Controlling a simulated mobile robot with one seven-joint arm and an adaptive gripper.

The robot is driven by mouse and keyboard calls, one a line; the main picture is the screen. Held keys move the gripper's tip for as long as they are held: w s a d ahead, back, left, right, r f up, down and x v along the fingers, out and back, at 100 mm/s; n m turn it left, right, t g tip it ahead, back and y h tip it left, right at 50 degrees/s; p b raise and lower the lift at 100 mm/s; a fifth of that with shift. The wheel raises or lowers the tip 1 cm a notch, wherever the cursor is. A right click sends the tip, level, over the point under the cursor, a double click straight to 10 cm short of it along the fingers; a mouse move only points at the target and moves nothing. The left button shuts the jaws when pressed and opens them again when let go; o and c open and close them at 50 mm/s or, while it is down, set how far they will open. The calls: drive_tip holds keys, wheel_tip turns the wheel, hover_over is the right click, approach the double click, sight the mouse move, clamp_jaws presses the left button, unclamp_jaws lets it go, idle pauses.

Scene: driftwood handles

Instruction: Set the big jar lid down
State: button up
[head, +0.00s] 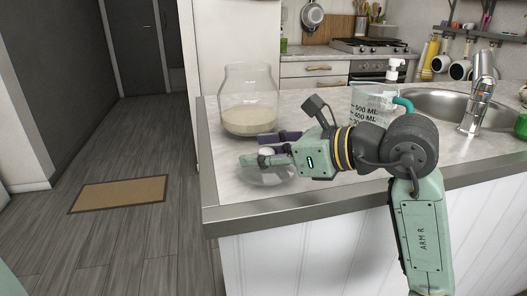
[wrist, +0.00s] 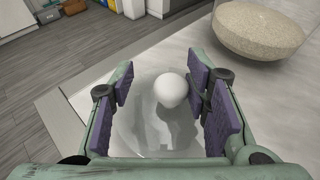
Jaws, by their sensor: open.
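The big jar lid (head: 268,176) is a clear glass disc with a round white knob. It appears to lie flat, knob up, on the counter (head: 231,206) near its front left corner. My gripper (head: 262,149) is open, its purple-padded fingers on either side of the knob. In the wrist view the lid's knob (wrist: 171,90) sits between the pads of my gripper (wrist: 162,98), clear of the left pad and close to the right one. Whether it touches the right pad is hard to tell. The big glass jar (head: 249,100) stands open behind, partly filled with pale grains.
A measuring jug (head: 369,103) and a soap pump bottle stand behind my arm. The sink (head: 437,99) and tap (head: 478,95) are at the right. The counter's left and front edges are close to the lid. Bare counter shows between the lid and the jar.

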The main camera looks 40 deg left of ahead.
drive_tip(key=shift+d+r, duration=0.1)
drive_tip(key=shift+r, duration=0.1)
drive_tip(key=b+v, duration=0.1)
drive_tip(key=v, duration=1)
drive_tip(key=shift+d+r, duration=0.15)
drive_tip(key=shift+d, duration=0.2)
